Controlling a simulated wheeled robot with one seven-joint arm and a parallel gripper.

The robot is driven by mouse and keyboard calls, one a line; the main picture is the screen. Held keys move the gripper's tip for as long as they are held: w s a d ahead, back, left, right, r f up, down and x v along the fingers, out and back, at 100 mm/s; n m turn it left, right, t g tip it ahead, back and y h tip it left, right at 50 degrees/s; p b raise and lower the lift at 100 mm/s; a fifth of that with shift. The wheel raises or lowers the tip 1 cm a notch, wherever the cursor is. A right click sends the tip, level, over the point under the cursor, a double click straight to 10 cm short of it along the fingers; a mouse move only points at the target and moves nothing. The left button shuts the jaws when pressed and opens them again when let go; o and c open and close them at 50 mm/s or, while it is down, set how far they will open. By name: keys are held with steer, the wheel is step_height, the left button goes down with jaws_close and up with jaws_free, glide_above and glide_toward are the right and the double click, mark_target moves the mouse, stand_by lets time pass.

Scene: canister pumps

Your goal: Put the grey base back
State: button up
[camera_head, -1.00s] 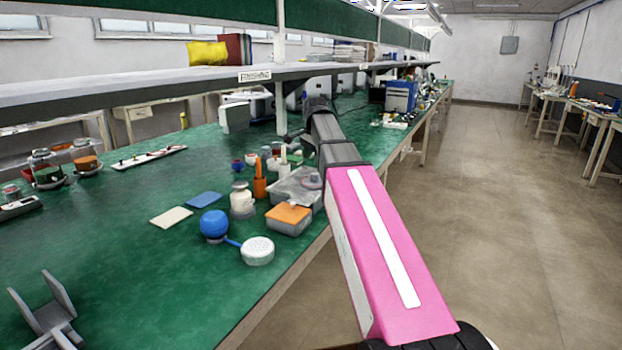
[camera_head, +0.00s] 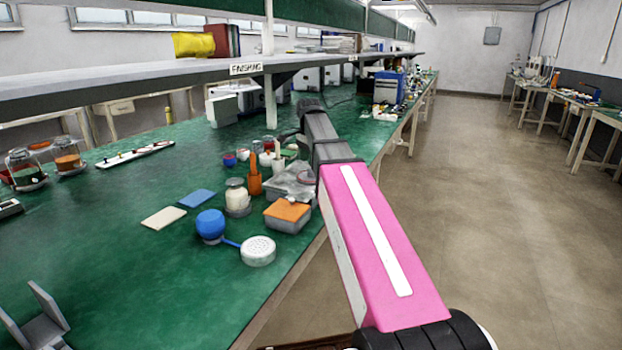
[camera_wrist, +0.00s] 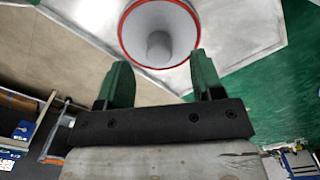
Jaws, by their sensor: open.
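A round grey piece (camera_wrist: 160,14) with a red rim and a short grey stub in its middle shows at the top of the wrist view; it may be the grey base, but I cannot tell for sure. It lies against a pale grey, metal-like surface (camera_wrist: 250,25). My gripper (camera_wrist: 160,63) has two dark green fingers spread apart, with nothing between them. The round piece shows just beyond the fingertips; whether they touch it is unclear. In the head view my arm reaches over the bench edge, and the fingers cannot be made out.
On the green bench (camera_head: 130,260) stand a blue ball (camera_head: 210,224), a white perforated cap (camera_head: 258,251), an orange-topped grey box (camera_head: 288,214) and a clear container (camera_head: 290,182). Jars (camera_head: 66,155) stand at left, a grey pronged holder (camera_head: 38,325) at front left. The floor at right is clear.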

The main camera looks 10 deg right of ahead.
mark_target(311, 174)
steer(key=f, duration=0.4)
steer(key=shift+d+f, duration=0.2)
steer(key=shift+d, duration=0.05)
steer(key=c, duration=1.1)
steer(key=shift+r, duration=0.2)
